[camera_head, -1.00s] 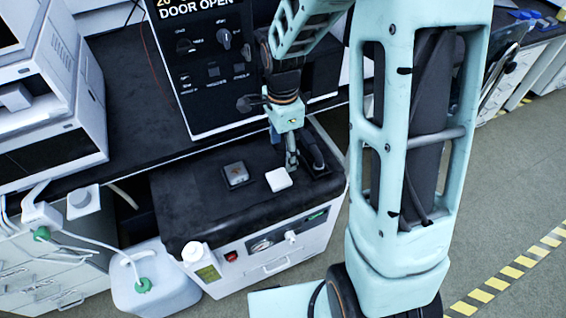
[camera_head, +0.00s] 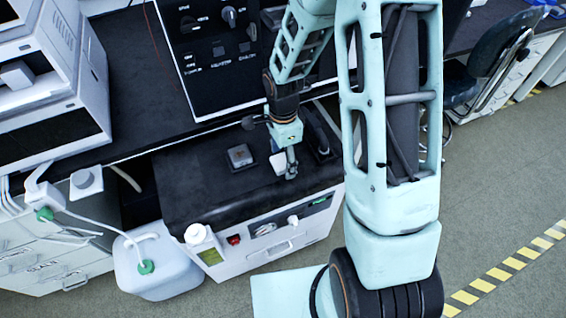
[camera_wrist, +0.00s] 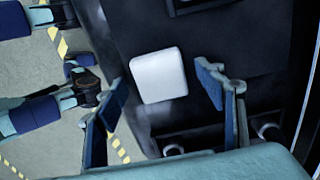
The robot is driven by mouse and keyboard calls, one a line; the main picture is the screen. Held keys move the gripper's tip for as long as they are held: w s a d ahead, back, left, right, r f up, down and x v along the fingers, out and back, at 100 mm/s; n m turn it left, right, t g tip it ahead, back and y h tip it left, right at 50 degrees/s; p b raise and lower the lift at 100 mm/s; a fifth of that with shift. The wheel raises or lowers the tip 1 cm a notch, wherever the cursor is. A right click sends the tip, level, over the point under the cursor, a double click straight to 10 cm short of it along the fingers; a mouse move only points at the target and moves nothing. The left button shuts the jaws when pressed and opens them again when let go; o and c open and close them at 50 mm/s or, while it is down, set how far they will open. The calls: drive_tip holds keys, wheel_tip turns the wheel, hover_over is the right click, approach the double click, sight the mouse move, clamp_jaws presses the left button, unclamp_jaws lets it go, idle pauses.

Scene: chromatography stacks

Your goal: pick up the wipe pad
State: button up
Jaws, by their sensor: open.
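The wipe pad (camera_wrist: 158,75) is a white rounded square. It lies on the black top of the low cabinet, and in the wrist view it shows whole, between and beyond the fingertips. In the head view the pad (camera_head: 278,163) is partly hidden behind my gripper (camera_head: 291,172). In the wrist view my gripper (camera_wrist: 162,88) is open, with one blue-padded finger on each side of the pad and nothing held. I cannot tell how high the fingertips are above the top.
A small grey square object (camera_head: 240,156) lies left of the pad on the same black top (camera_head: 190,185). A dark object (camera_head: 318,143) stands close on the right. The instrument panel (camera_head: 215,60) rises behind.

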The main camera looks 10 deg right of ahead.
sight(283, 161)
drive_tip(key=c, duration=1)
drive_tip(key=shift+r, duration=0.1)
drive_tip(key=shift+r, duration=0.55)
wheel_tip(283, 161, up, 2)
drive_tip(key=shift+r+p, duration=0.2)
drive_tip(key=shift+p, duration=0.1)
drive_tip(key=s+r, duration=0.3)
drive_tip(key=s, duration=0.1)
drive_tip(key=s+d+r, duration=0.1)
drive_tip(key=s+r, duration=0.2)
drive_tip(key=s, duration=0.2)
drive_tip(key=s+d+r+p, duration=0.1)
drive_tip(key=s+r, duration=0.2)
drive_tip(key=s, duration=0.2)
drive_tip(key=shift+r, duration=0.2)
